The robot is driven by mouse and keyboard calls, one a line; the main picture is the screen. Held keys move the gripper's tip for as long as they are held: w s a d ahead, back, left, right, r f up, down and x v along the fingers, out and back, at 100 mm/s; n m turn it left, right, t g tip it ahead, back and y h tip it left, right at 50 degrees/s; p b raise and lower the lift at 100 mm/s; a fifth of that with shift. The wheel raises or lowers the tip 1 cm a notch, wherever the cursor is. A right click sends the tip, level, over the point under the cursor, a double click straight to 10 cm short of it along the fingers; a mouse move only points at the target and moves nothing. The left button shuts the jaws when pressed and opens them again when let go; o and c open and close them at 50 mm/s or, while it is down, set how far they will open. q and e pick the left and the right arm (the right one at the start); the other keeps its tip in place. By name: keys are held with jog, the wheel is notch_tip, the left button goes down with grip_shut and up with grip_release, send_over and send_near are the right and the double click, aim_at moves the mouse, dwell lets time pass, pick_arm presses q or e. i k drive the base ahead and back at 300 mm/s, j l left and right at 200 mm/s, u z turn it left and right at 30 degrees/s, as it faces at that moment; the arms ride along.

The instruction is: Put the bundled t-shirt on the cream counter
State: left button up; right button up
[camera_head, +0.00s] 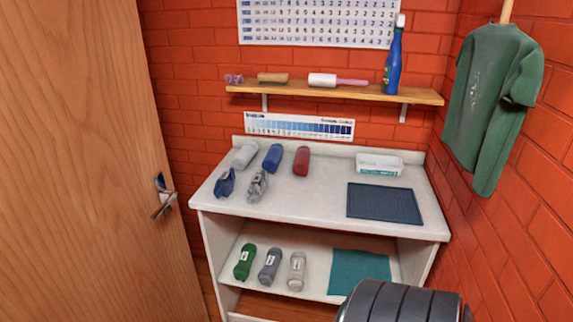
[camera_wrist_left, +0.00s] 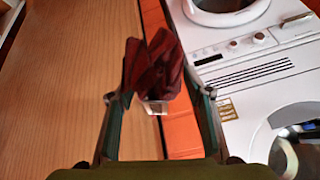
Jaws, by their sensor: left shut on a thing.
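A dark red bundled t-shirt (camera_wrist_left: 152,72) is held between the fingers of my left gripper (camera_wrist_left: 159,96) in the left wrist view. A small pale tag or band shows at its lower end. The cream counter (camera_head: 325,200) stands against the brick wall in the head view, with bare surface in its middle. Neither my left gripper nor the dark red bundle shows in the head view. My right gripper is in neither view.
Blue (camera_head: 226,183) and grey (camera_head: 257,185) bundles lie at the counter's left, before several rolls. A white tub (camera_head: 379,163) and dark mat (camera_head: 384,203) occupy its right. A wooden door (camera_head: 80,160) stands left; white washing machines (camera_wrist_left: 240,50) show in the wrist view.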

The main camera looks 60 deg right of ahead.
aim_at(327, 183)
jog(key=i+l+z, duration=0.1)
jog(key=l+z, duration=0.3)
jog(key=i+l+z, duration=0.15)
jog(key=l+z, duration=0.25)
jog(key=i+l+z, duration=0.15)
jog(key=z, duration=0.3)
jog(key=i+l+z, duration=0.15)
jog(key=z, duration=0.3)
jog(key=i+z, duration=0.2)
jog(key=z, duration=0.25)
jog(key=i+j+z, duration=0.1)
jog(key=j+z, duration=0.15)
jog(key=z, duration=0.15)
jog(key=i+j+z, duration=0.1)
jog(key=j+z, duration=0.25)
jog(key=l, duration=0.1)
